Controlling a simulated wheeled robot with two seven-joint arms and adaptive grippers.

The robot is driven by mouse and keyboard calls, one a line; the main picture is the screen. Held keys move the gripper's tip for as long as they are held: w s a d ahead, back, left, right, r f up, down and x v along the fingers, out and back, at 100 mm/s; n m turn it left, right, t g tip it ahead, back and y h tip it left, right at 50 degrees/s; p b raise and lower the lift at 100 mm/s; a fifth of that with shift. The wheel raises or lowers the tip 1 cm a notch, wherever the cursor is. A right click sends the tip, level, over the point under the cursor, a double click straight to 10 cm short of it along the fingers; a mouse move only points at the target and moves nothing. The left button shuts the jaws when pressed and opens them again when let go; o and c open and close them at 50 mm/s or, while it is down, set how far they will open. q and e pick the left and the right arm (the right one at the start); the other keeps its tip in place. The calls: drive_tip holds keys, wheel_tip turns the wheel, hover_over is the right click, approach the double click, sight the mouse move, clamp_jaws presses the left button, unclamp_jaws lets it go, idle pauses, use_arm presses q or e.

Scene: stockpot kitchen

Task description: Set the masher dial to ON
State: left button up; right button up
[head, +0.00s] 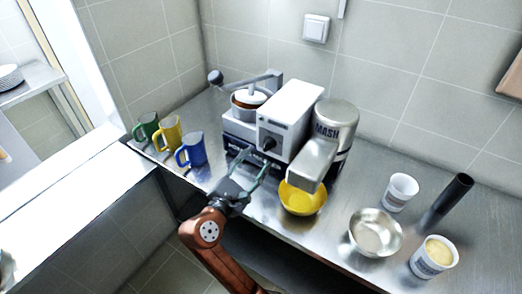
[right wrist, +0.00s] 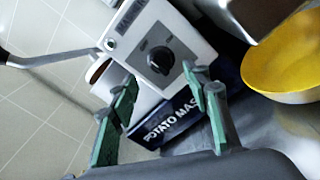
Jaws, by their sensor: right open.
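The masher dial (head: 269,143) is a dark round knob on the front of a white control box (head: 292,112). In the right wrist view the dial (right wrist: 160,60) shows above and between my fingers, with small lettering around it too blurred to read. My right gripper (head: 255,166) is open and empty, just in front of and below the dial. In the right wrist view its green-padded fingers (right wrist: 158,90) are spread apart with the dial beyond them, apart from it. My left gripper is not in view.
The grey MASH head (head: 320,150) stands right of the box, above a yellow bowl (head: 302,198). Blue (head: 191,150), yellow (head: 168,133) and green (head: 147,128) mugs stand left. A metal bowl (head: 375,232) and white cups (head: 400,192) stand right.

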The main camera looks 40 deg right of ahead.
sight(265, 148)
drive_tip(key=b+x, duration=0.1)
drive_tip(key=x, duration=0.4)
drive_tip(key=shift+d+f, duration=0.1)
drive_tip(key=shift+d, duration=0.05)
drive_tip(key=shift+w+d, duration=0.25)
drive_tip(key=shift+d, duration=0.25)
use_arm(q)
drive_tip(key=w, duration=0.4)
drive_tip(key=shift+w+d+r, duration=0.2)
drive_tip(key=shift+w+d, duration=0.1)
use_arm(e)
drive_tip(key=shift+c, duration=0.7)
drive_tip(key=c, duration=1)
